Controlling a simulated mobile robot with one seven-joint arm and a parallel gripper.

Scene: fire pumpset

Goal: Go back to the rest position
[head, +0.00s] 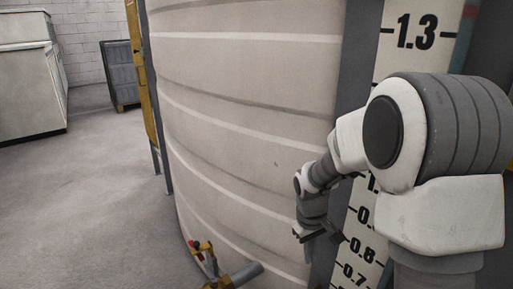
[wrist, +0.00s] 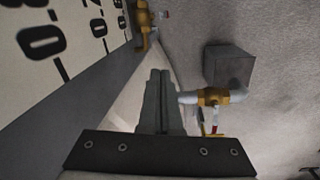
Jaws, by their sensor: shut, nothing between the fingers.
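My gripper (head: 316,234) is at the end of my bent arm in the head view, in front of the right part of the large ribbed tank (head: 245,110) and close to the numbered level scale (head: 362,245). In the wrist view the two fingers of my gripper (wrist: 159,78) lie together, shut with nothing between them. The scale (wrist: 60,35) fills the upper left of the wrist view. I cannot tell whether the gripper touches the tank.
A brass valve on a pipe (head: 205,258) stands low at the tank. The wrist view shows a brass valve (wrist: 212,97) right of the fingers and a grey block (wrist: 228,68). A white cabinet (head: 30,90) and grey crate (head: 122,75) stand behind. The floor at left is clear.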

